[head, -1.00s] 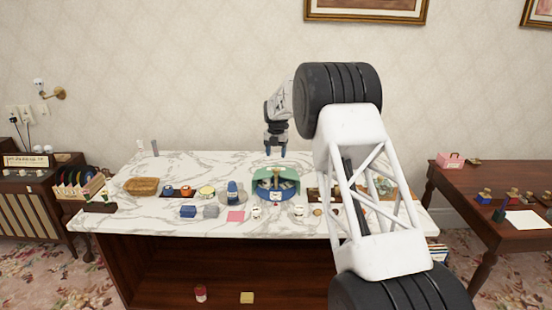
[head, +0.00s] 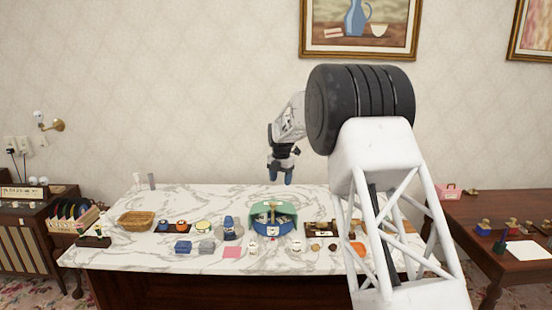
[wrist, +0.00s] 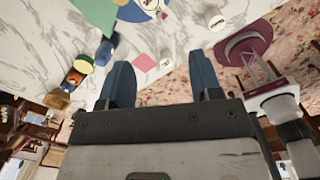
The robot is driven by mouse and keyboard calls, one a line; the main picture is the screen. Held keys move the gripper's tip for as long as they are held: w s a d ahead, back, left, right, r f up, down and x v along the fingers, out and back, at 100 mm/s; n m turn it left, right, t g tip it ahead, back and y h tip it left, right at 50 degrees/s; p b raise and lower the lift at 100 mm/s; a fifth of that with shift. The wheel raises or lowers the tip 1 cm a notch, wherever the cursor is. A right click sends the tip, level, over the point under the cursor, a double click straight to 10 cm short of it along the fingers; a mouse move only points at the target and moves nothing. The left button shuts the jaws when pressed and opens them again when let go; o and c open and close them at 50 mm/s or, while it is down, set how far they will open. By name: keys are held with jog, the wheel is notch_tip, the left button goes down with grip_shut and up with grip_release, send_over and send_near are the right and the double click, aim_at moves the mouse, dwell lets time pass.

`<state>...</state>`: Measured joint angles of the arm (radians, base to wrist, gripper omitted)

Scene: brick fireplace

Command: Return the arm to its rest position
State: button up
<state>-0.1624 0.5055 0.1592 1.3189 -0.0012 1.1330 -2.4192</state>
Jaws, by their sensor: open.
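My gripper (head: 281,176) hangs in the air above the back of the white marble table (head: 190,205), in front of the wallpapered wall. In the wrist view its two blue fingers (wrist: 163,84) stand apart with nothing between them. My gripper is open and empty. My arm rises at the right of the head view and bends left toward the gripper. It hides part of the table's right end.
On the table stand a green and blue round container (head: 273,217), a wicker basket (head: 136,221), a blue-topped item (head: 229,227), a pink square (head: 232,252) and several small items. A dark side table (head: 510,235) stands right. The air around my gripper is clear.

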jog(key=s+d+r+m, duration=0.4)
jog(key=s+r+m, duration=0.1)
jog(key=s, duration=0.6)
jog(key=s+d+r+m+t, duration=0.1)
jog(key=s+d+r+m, duration=0.3)
jog(key=s, duration=0.7)
jog(key=s+d+r+m, duration=0.3)
jog(key=s+r+m, duration=0.3)
jog(key=s, duration=0.5)
jog(key=s+d+f+m, duration=0.2)
jog(key=s+m, duration=0.3)
jog(key=s, duration=0.7)
jog(key=s+d+f+m+t, duration=0.1)
jog(key=s+f+m, duration=0.2)
jog(key=s, duration=0.9)
jog(key=s+d+f+m, duration=0.2)
jog(key=s+m, duration=0.4)
jog(key=s, duration=0.6)
jog(key=shift+s+d+f+m, duration=0.35)
jog(key=shift+s+f+m, duration=0.05)
jog(key=shift+f, duration=0.3)
